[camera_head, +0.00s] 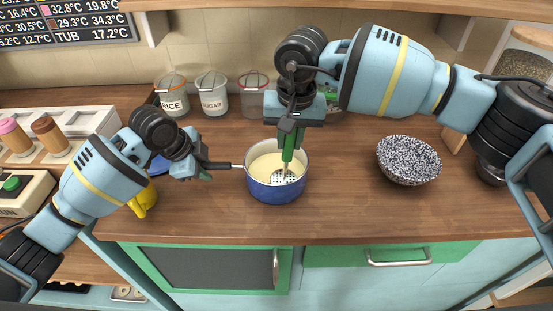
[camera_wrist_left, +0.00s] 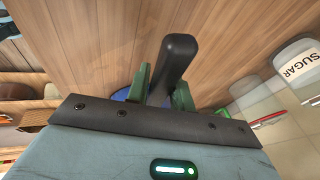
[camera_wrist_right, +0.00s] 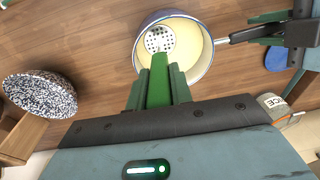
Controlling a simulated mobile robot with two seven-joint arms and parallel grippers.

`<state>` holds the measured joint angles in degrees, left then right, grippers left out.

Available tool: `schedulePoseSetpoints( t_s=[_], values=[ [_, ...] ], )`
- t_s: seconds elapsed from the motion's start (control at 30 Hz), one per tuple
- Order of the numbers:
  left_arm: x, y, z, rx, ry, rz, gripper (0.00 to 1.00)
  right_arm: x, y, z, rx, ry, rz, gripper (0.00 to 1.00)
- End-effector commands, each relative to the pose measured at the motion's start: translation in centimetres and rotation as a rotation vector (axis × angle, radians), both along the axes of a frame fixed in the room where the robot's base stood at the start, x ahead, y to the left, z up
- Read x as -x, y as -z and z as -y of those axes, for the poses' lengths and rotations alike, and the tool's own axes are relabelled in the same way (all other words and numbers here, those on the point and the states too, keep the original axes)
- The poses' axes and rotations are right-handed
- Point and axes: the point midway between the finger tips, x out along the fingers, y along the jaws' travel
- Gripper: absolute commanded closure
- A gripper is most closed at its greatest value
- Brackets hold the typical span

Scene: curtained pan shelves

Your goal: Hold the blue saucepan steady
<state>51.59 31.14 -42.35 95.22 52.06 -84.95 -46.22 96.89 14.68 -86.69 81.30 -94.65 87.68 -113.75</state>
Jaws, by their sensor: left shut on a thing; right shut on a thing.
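The blue saucepan (camera_head: 276,190) stands on the wooden counter with pale yellow contents inside. My left gripper (camera_head: 203,166) is shut on its black handle, which shows between the fingers in the left wrist view (camera_wrist_left: 177,58). My right gripper (camera_head: 290,135) is above the pan, shut on the green handle of a perforated utensil (camera_wrist_right: 158,80). The utensil's light, holed head (camera_head: 284,177) is inside the pan, at the contents. The pan also shows in the right wrist view (camera_wrist_right: 208,58), upright.
A speckled bowl (camera_head: 408,160) stands on the counter to the right. Rice (camera_head: 171,96) and sugar (camera_head: 212,95) canisters and another canister (camera_head: 254,97) line the back. A yellow object (camera_head: 143,201) lies behind my left arm. The counter between pan and bowl is clear.

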Motion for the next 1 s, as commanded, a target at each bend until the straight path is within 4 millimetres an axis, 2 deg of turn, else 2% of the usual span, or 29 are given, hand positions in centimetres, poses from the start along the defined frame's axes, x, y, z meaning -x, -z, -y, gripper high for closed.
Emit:
schedulePoseSetpoints(
  t_s=[0.4,0.67,1.0],
  values=[
    [0.0,0.1,0.0,-0.002,0.0,-0.001,1.0,-2.4,-0.1,-1.7,0.0,0.001,0.001,1.0],
    [0.0,0.1,-0.1,-0.002,0.0,-0.001,1.0,-2.7,-0.1,-1.8,0.0,0.0,0.002,1.0],
    [0.0,0.1,-0.1,-0.002,0.0,-0.001,1.0,-2.7,-2.6,-1.8,0.0,0.0,0.004,1.0]
  ],
)
